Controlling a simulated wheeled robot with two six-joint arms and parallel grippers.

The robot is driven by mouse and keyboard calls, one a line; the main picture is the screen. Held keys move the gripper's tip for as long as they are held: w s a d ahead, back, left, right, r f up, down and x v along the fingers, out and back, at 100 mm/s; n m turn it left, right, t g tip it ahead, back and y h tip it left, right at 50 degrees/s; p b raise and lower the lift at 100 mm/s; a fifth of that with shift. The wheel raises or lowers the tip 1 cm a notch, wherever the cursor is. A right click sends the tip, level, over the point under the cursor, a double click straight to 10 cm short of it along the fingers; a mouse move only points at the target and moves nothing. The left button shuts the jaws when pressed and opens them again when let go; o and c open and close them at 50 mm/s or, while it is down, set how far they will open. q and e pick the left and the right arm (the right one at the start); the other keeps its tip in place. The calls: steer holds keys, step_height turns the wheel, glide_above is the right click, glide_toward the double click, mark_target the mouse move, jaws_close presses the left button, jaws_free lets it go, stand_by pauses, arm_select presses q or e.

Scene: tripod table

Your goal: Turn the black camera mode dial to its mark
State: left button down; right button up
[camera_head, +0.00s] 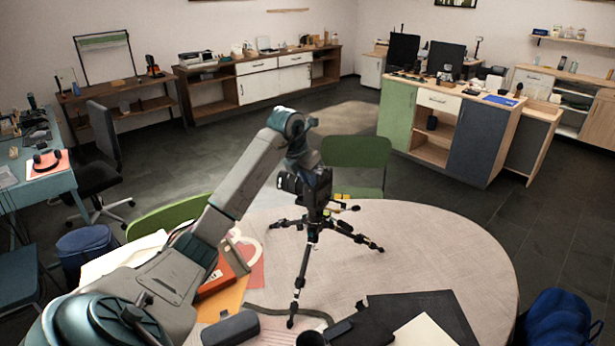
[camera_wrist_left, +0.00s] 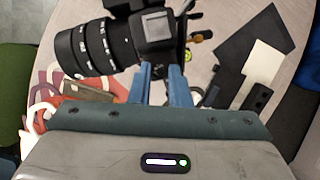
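The black camera (camera_head: 314,188) sits on a black tripod (camera_head: 311,232) on the round table (camera_head: 440,240). In the left wrist view, the camera (camera_wrist_left: 155,35) shows its lens (camera_wrist_left: 85,48) pointing left. My left arm reaches over the table, and my left gripper (camera_head: 302,162) is at the top of the camera. In the wrist view, the two blue fingers (camera_wrist_left: 161,70) stand a little apart, with their tips against or just in front of the camera body. The mode dial and its mark cannot be made out; the fingers may hide them. My right gripper is not in view.
Tripod legs spread across the table. A dark case (camera_head: 231,329), a black folder (camera_head: 425,315) and papers lie near its front edge. Green chairs (camera_head: 358,160) stand behind and to the left. The table's right side is clear.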

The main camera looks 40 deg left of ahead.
arm_select(q)
steer(key=shift+n, duration=0.4)
steer(key=n, duration=0.1)
steer(key=n+y, duration=0.1)
steer(key=n, duration=0.1)
steer(key=shift+w+d+r+n+y, duration=0.1)
steer(key=shift+d+n+y, duration=0.15)
steer(key=shift+n+y, duration=0.05)
steer(key=shift+w+d+n+g+y+p, duration=0.1)
steer(key=shift+n+g+y+p, duration=0.45)
steer(key=shift+n, duration=1.65)
steer(key=shift+y, duration=0.25)
steer(key=c, duration=1.3)
jaws_free()
steer(key=shift+c, duration=0.2)
